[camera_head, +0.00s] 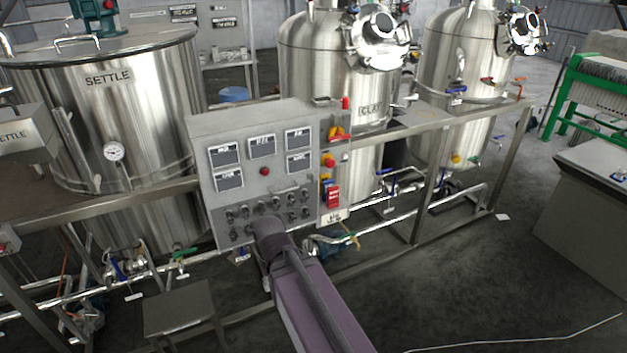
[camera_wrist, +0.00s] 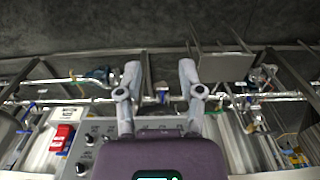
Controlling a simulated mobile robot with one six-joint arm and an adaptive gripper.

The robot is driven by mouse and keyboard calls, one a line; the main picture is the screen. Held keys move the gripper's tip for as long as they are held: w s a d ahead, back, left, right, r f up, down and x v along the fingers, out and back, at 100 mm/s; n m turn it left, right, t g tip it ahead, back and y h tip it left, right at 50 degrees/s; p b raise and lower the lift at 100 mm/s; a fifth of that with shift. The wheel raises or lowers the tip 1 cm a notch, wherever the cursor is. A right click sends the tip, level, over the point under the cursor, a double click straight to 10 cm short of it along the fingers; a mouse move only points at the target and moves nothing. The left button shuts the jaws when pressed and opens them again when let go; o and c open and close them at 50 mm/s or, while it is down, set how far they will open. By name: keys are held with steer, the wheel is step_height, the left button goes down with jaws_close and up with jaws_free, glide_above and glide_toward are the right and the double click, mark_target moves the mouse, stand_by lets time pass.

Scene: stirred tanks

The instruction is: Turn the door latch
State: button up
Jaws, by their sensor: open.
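A grey control cabinet (camera_head: 258,118) with several meters and rows of dark knobs stands in the middle of the head view. No door latch can be made out for certain in either view. In the wrist view, my gripper (camera_wrist: 160,68) has its two fingers spread apart with nothing held between them. The cabinet's knob panel (camera_wrist: 105,129) shows below and left of the fingers there. In the head view, my purple arm covers the lower part of the panel, and my gripper is hidden.
A red box (camera_head: 333,196) sits beside the cabinet's right side; it also shows in the wrist view (camera_wrist: 62,136). Steel pipes and valves run below. The SETTLE tank (camera_head: 150,120) stands left, a small table (camera_head: 180,308) in front. Open floor (camera_head: 470,270) lies to the right.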

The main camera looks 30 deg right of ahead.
steer(key=w+n+t+y+b, duration=0.2)
steer(key=w+t+y+b, duration=0.15)
steer(key=w, duration=0.25)
steer(key=m+t+h+b, duration=0.2)
steer(key=t+h+b, duration=0.3)
steer(key=t, duration=1)
glide_toward(314, 176)
steer(key=s+y+b, duration=0.1)
steer(key=s+y, duration=0.1)
steer(key=s, duration=0.2)
steer(key=shift+w+d+r+g+h, duration=0.1)
steer(key=shift+d+r+g+h, duration=0.15)
steer(key=shift+d+r, duration=0.15)
steer(key=shift+w, duration=0.2)
steer(key=w, duration=1.3)
steer(key=shift+w, duration=0.2)
